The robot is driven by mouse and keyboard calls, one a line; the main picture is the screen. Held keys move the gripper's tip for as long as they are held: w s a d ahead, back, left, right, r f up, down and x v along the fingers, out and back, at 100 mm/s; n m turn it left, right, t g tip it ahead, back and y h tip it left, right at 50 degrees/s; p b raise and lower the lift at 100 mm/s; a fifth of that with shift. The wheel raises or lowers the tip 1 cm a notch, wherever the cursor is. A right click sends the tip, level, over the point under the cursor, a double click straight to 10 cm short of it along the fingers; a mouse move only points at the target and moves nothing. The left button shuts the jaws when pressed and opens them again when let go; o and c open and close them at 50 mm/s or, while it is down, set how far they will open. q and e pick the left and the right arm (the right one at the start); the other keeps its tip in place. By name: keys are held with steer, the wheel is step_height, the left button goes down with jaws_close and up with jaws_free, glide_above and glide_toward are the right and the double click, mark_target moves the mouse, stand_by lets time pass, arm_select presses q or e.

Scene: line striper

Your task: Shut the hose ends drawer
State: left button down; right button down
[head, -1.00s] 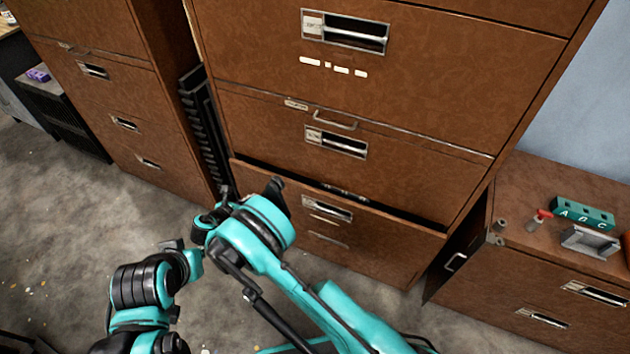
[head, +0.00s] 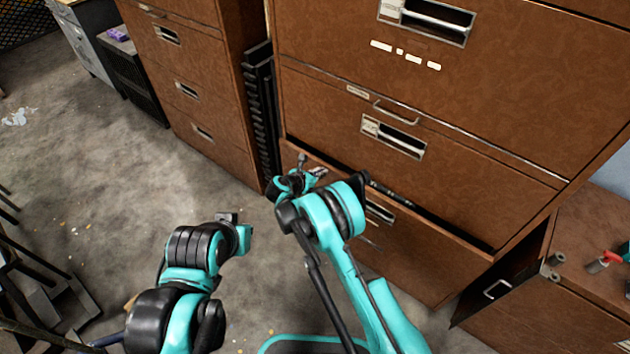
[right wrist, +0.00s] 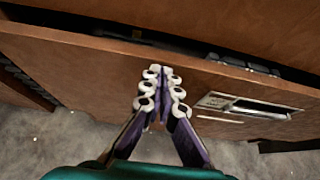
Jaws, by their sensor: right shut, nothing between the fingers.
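The bottom drawer (head: 420,262) of the middle brown cabinet stands partly pulled out, with a dark gap along its top edge; I take it for the hose ends drawer, though its label is not legible. Dark items show inside the gap. My right gripper (head: 312,170) is at the left part of this drawer's front. In the right wrist view the gripper (right wrist: 160,84) is shut and empty, its fingertips before the drawer front (right wrist: 85,75), left of the recessed handle (right wrist: 250,107). Contact cannot be told. My left arm is at lower left; its jaws (head: 228,218) are unclear.
The drawer above (head: 330,115) is shut. A second brown cabinet (head: 185,60) stands to the left, with a dark rack (head: 260,110) between them. A low brown cabinet (head: 550,310) with a handle is at right. Bare floor (head: 120,200) lies left.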

steer(key=shift+w+d, duration=0.15)
steer(key=shift+w, duration=0.1)
